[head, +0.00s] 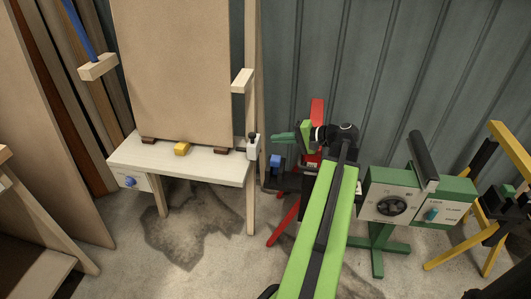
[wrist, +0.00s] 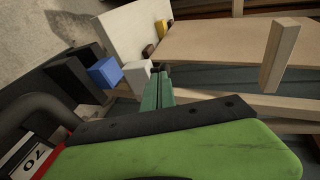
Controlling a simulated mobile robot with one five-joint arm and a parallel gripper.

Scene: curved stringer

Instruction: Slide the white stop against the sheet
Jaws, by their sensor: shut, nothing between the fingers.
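A large brown sheet (head: 175,72) stands upright on a pale bench (head: 215,166). The white stop (head: 253,147), with a dark knob on top, is at the bench's right end, apart from the sheet's right edge. In the wrist view a white block that looks like the stop (wrist: 137,73) is just left of my fingertips, with the sheet (wrist: 215,45) beyond. My gripper (head: 283,138) has green fingers, shut and empty, to the right of the stop and pointing left toward it. The fingers also show in the wrist view (wrist: 158,88); whether they touch the stop I cannot tell.
A yellow block (head: 182,149) sits before the sheet's foot. A wooden post (head: 250,90) with a crossblock (head: 242,80) rises at the bench's right. A blue block (head: 275,161) is right of the bench. A green-and-white machine (head: 390,195) stands further right. Floor before the bench is clear.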

